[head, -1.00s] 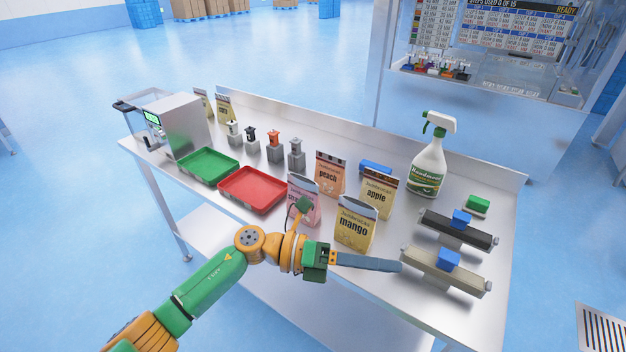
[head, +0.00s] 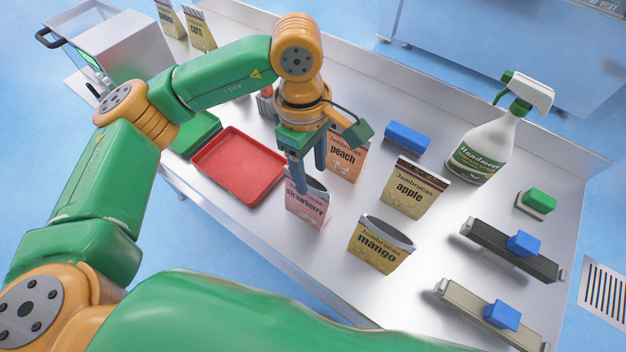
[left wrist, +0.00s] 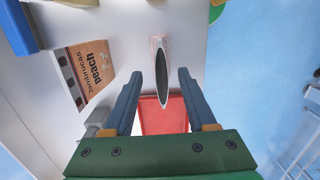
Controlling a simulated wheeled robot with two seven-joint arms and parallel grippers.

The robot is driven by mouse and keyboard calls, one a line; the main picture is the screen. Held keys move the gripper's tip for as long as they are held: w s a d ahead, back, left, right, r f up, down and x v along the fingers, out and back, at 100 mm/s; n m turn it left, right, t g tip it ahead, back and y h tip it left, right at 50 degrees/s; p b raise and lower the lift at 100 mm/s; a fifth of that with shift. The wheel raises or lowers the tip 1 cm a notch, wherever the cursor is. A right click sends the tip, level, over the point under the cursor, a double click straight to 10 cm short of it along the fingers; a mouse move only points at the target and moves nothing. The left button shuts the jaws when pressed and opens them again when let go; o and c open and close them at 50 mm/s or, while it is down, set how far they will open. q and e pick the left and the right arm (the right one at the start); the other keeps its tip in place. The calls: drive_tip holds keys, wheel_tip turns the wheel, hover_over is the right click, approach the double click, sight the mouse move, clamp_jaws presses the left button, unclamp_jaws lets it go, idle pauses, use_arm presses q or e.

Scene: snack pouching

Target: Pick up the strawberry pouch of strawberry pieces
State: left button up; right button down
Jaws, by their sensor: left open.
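The pink strawberry pouch (head: 308,212) stands upright on the metal table, just right of the red tray. My left gripper (head: 311,180) points down over it, with its two fingers apart; one finger overlaps the pouch's top edge in the head view. In the left wrist view the pouch (left wrist: 160,48) is seen from above as a narrow shape with a dark opening, lying between the lines of the open fingers (left wrist: 160,76). I cannot tell whether a finger touches it. My right gripper is not in view.
The peach pouch (head: 344,158) stands close behind the strawberry pouch. The mango pouch (head: 380,248) and apple pouch (head: 415,190) stand to the right. The red tray (head: 240,172) is at left. A spray bottle (head: 485,150), blue block (head: 407,138) and two sealers (head: 515,252) are farther right.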

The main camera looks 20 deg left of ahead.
sight(308, 197)
use_arm(q)
drive_tip(key=shift+w+a+y, duration=0.15)
drive_tip(key=shift+a+y, duration=0.1)
drive_tip(key=shift+y, duration=0.05)
drive_tip(key=shift+s+d+f+t+p, duration=0.1)
drive_tip(key=shift+s+f+t+p, duration=0.1)
drive_tip(key=shift+s+t+p, duration=0.15)
wheel_tip(308, 197, down, 2)
drive_tip(key=p, duration=0.2)
drive_tip(key=shift+s+f+p, duration=0.1)
drive_tip(key=shift+f+p, duration=0.05)
drive_tip(key=shift+p, duration=0.15)
drive_tip(key=f, duration=0.3)
drive_tip(key=shift+w+a+f+p, duration=0.2)
drive_tip(key=shift+w+a+p, duration=0.05)
drive_tip(key=shift+p, duration=0.1)
drive_tip(key=shift+f, duration=0.3)
drive_tip(key=shift+w+d, duration=0.1)
drive_tip(key=shift+c, duration=0.5)
drive_tip(key=c, duration=0.7)
clamp_jaws()
